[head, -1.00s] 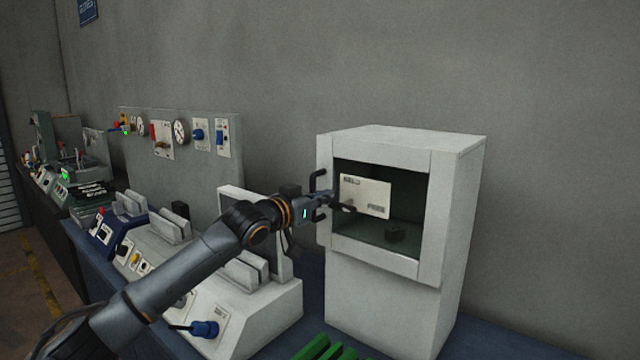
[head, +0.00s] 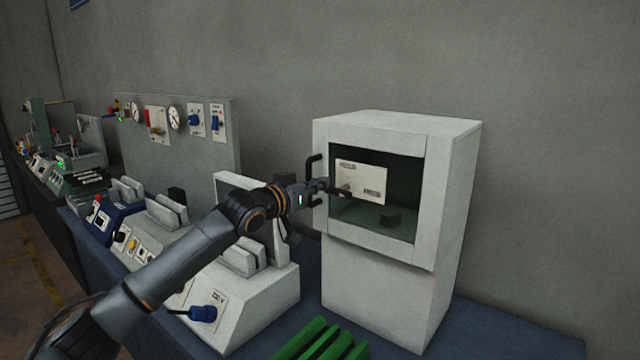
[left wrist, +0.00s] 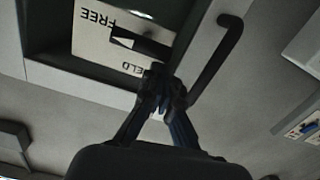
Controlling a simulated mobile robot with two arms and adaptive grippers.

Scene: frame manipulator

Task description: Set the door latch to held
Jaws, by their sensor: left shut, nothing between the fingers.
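A white plate (head: 362,178) marked HELD and FREE sits in the dark window of the white cabinet (head: 385,290). The plate (left wrist: 88,42) shows upside down in the left wrist view. A dark pointed latch lever (left wrist: 143,44) lies over it there, its tip between the two words. My left gripper (head: 330,187) is shut and empty at the window's left edge, beside the black door handle (head: 313,180). In the left wrist view its fingertips (left wrist: 168,92) are close to the lever and HELD; I cannot tell whether they touch. My right gripper is not in view.
The handle (left wrist: 222,62) stands out close beside my fingers. Green bars (head: 325,342) lie before the cabinet. Consoles with a blue knob (head: 203,314) and a gauge panel (head: 225,165) stand to the left.

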